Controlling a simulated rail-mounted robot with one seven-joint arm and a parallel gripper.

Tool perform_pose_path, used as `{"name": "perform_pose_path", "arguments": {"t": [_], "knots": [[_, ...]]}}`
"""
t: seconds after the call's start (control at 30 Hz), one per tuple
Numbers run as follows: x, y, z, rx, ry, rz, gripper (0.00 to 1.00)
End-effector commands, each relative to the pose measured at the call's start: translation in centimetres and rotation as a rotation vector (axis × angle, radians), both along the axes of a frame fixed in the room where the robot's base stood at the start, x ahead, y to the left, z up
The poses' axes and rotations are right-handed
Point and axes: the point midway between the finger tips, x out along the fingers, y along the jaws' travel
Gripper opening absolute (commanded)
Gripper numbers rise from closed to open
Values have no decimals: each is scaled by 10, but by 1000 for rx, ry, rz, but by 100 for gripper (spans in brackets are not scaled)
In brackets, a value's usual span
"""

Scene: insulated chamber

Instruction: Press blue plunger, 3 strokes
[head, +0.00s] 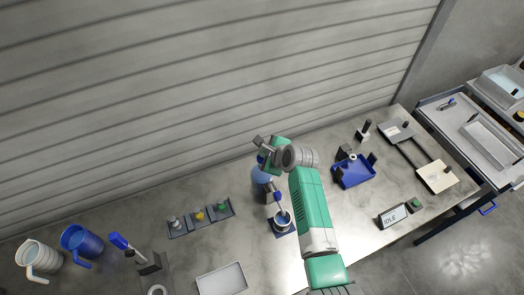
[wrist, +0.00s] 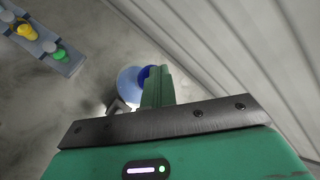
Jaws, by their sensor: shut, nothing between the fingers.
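The blue plunger belongs to a blue round-bodied dispenser (head: 261,181) on the table, which stands just below my gripper. In the wrist view the dispenser (wrist: 130,80) shows as a pale blue round shape with a darker blue part beside my green gripper finger. My gripper (head: 263,158) is shut and empty, close above the dispenser's top. The plunger's top is mostly hidden by the gripper, and I cannot tell whether they touch. A blue nozzle (head: 277,197) points over a cup (head: 283,217) on a dark blue base in front of the dispenser.
A rack with grey, yellow and green knobs (head: 198,215) is left of the dispenser. White and blue jugs (head: 80,241) stand far left. A white tray (head: 222,280) lies in front. The ribbed wall is close behind.

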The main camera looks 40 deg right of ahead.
Motion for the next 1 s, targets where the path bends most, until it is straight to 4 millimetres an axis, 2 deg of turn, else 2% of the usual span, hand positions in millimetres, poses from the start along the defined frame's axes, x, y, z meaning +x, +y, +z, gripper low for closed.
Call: {"name": "perform_pose_path", "arguments": {"t": [0.43,0.83,1.0], "knots": [[-1,1,29,0,2,1,0],[0,0,32,-1,1,1,0],[0,0,46,-1,0,1,0]]}}
